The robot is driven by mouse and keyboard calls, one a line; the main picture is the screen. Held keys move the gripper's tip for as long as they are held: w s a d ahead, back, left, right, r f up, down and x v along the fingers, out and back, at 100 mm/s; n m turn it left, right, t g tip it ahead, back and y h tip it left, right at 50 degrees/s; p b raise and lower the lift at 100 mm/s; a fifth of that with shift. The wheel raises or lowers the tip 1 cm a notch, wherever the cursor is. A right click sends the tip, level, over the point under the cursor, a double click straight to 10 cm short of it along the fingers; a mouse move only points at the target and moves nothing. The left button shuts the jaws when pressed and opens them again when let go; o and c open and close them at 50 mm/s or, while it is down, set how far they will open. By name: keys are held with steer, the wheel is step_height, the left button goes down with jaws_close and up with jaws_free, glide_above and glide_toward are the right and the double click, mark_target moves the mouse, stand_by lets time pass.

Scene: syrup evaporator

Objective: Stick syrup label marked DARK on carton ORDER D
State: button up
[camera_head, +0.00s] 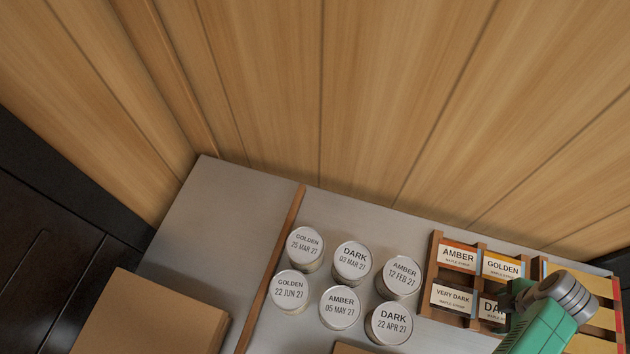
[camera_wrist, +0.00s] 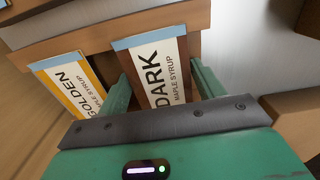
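The DARK syrup label (camera_wrist: 160,72) is white with a brown side and a blue strip along one end. It sits in a compartment of the wooden label rack (camera_head: 432,262). In the head view the label (camera_head: 490,309) is partly hidden by my gripper (camera_head: 511,293). In the wrist view the green fingers of my gripper (camera_wrist: 164,88) stand apart, one on each side of the label. I cannot tell whether they touch it. No carton marked ORDER D can be read in either view.
AMBER (camera_head: 457,256), GOLDEN (camera_head: 501,268) and VERY DARK (camera_head: 451,298) labels share the rack. Several round-lidded containers, such as DARK 22 APR 27 (camera_head: 390,322), stand left of it. A wooden strip (camera_head: 272,265) divides the grey counter (camera_head: 225,205). Brown cardboard (camera_head: 150,315) lies at the lower left.

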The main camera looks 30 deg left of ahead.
steer(key=shift+c, duration=1.4)
step_height(320, 180, up, 8)
steer(key=p, duration=0.7)
steer(key=shift+r+p, duration=0.15)
steer(key=shift+p, duration=0.25)
